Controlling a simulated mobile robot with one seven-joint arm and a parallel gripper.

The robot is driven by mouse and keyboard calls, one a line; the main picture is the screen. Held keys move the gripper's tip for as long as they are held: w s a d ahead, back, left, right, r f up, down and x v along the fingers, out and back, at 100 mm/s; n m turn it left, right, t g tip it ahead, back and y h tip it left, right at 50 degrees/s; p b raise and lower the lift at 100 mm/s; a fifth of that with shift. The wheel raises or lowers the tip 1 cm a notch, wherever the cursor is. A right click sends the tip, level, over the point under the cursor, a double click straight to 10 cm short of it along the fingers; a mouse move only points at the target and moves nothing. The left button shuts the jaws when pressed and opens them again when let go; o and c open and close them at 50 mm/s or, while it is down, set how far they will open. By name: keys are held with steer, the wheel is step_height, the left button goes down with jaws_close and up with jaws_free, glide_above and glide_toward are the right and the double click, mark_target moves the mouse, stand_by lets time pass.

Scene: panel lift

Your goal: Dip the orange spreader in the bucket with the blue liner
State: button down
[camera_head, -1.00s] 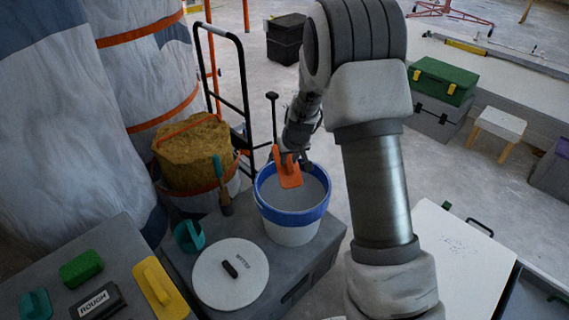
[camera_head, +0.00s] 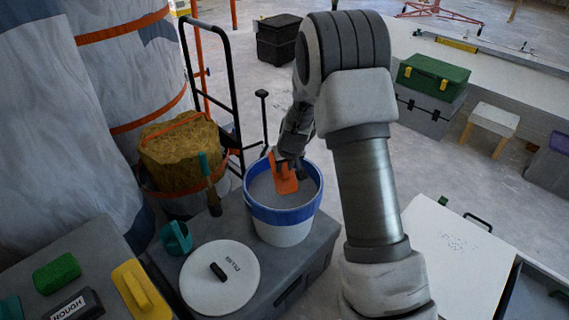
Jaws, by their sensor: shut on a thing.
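The bucket with the blue liner (camera_head: 284,231) is white with a blue band over its rim and stands on a grey box. Its inside shows a grey filling (camera_head: 300,196). The orange spreader (camera_head: 286,182) is held by my gripper (camera_head: 286,160) over the mouth of the bucket. The spreader's lower end shows against the grey filling; I cannot tell whether it touches it. My gripper is shut on the spreader, and its fingers are partly hidden by the arm's wrist.
A white round lid (camera_head: 220,277), a teal scoop (camera_head: 176,238) and a brush (camera_head: 210,183) are beside the bucket on the left. A second bucket with a brown lump (camera_head: 181,151) stands behind them. A black hand truck (camera_head: 214,95) rises behind.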

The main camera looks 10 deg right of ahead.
step_height(320, 180, down, 4)
steer(key=shift+r+b, duration=0.25)
steer(key=shift+b, duration=0.4)
steer(key=shift+f, duration=1.3)
steer(key=shift+r, duration=0.1)
steer(key=shift+r+p, duration=3.65)
steer(key=shift+r, duration=1.7)
